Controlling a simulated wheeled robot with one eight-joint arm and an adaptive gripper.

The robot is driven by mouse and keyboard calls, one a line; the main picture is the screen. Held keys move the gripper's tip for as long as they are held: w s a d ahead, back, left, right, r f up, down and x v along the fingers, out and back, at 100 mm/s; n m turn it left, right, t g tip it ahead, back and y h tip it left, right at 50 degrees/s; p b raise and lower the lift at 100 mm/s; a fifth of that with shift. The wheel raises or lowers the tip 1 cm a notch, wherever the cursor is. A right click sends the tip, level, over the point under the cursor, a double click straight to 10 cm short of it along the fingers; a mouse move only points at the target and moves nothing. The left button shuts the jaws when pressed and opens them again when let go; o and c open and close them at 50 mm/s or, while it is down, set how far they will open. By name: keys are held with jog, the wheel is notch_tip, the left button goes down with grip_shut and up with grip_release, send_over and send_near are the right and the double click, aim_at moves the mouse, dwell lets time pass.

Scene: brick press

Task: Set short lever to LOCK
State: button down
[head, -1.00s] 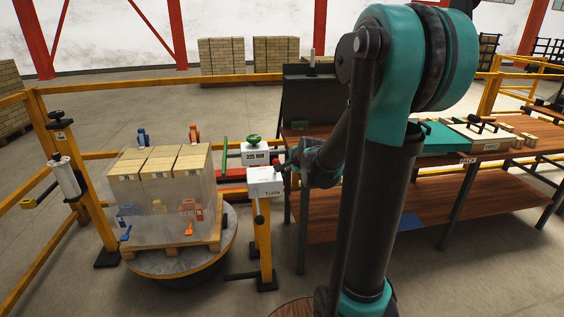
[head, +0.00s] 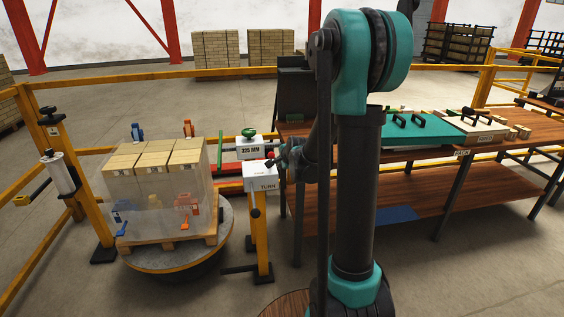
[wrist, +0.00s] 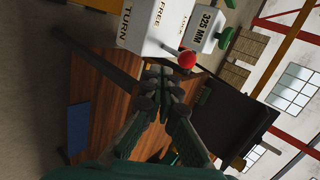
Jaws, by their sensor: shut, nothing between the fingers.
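The white box (head: 263,178), marked TURN on its front, stands on a yellow post left of the bench. It also shows in the wrist view (wrist: 150,32), where a FREE label and a smaller, hard-to-read label are on its top. A lever with a red ball knob (wrist: 187,58) is at the box's edge; I cannot tell which label it points to. My gripper (wrist: 163,72) is shut and empty, its fingertips close to the knob, apparently apart from it. In the head view my gripper (head: 281,160) is at the box's right side.
A white box marked 325 MM (head: 250,148) with a green knob stands just behind. A wrapped brick pallet (head: 155,195) sits on the round turntable (head: 180,258) to the left. The wooden bench (head: 455,155) is on the right. Yellow rails (head: 130,77) run behind.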

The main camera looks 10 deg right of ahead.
aim_at(273, 158)
jog(key=w+a+f, duration=0.1)
jog(key=w, duration=0.5)
jog(key=shift+w+f, duration=0.25)
jog(key=shift+f, duration=0.1)
jog(key=shift+w+r, duration=0.1)
jog(key=shift+r, duration=0.05)
jog(key=shift+w+r+g, duration=0.15)
jog(key=shift+w+g, duration=0.1)
jog(key=shift+g, duration=0.05)
